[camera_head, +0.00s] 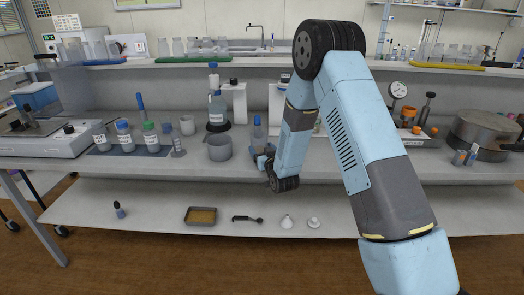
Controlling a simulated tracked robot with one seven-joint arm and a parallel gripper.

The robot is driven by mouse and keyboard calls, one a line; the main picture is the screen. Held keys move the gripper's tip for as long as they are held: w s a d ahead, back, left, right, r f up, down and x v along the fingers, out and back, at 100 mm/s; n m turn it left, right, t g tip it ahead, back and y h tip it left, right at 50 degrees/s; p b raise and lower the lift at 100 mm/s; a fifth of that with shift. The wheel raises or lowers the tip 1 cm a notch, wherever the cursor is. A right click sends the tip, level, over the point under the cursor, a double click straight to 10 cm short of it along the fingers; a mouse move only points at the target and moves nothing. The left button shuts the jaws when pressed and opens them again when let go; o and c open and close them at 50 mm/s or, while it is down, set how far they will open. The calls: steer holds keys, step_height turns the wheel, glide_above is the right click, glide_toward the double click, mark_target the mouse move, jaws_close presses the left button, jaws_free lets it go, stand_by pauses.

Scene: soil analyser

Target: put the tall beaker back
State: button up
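My arm reaches over the bench from the right, and my gripper (262,157) is low over the middle of the worktop. Its fingers are small and partly hidden by my wrist, so I cannot tell whether they are open or shut. A small bottle with a blue top (258,131) shows just above or behind it. A wide grey beaker (219,148) stands upright to its left, apart from it. A smaller pale beaker (187,125) stands farther back left. I cannot tell for certain which vessel is the tall beaker.
Several capped bottles (124,134) stand on a blue mat at left, with a narrow cylinder (178,146) beside them. A large pot (483,135) is at far right. The lower shelf holds a tray (201,216) and small items. The upper shelf overhangs the back.

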steer(key=o, duration=0.3)
steer(key=v, duration=1.2)
steer(key=s+d+r+m+g+h, duration=0.1)
steer(key=s+d+r+g+h, duration=0.15)
steer(key=d+r, duration=0.5)
steer(key=s+d+r+m+g+h, duration=0.1)
steer(key=s+d+r+g+h, duration=0.2)
steer(key=r, duration=0.8)
steer(key=s+d+r+g, duration=0.2)
steer(key=s+d+r, duration=0.1)
steer(key=s, duration=0.6)
steer(key=s+d+r+m+g, duration=0.1)
steer(key=s+d+r, duration=0.2)
steer(key=s, duration=0.7)
steer(key=s+d+r+m+g, duration=0.1)
steer(key=s+d+r+g, duration=0.1)
steer(key=s, duration=0.8)
steer(key=shift+d+r+g+h, duration=0.35)
steer(key=shift+d+r+h, duration=0.1)
steer(key=shift+r, duration=0.25)
steer(key=shift+w, duration=0.1)
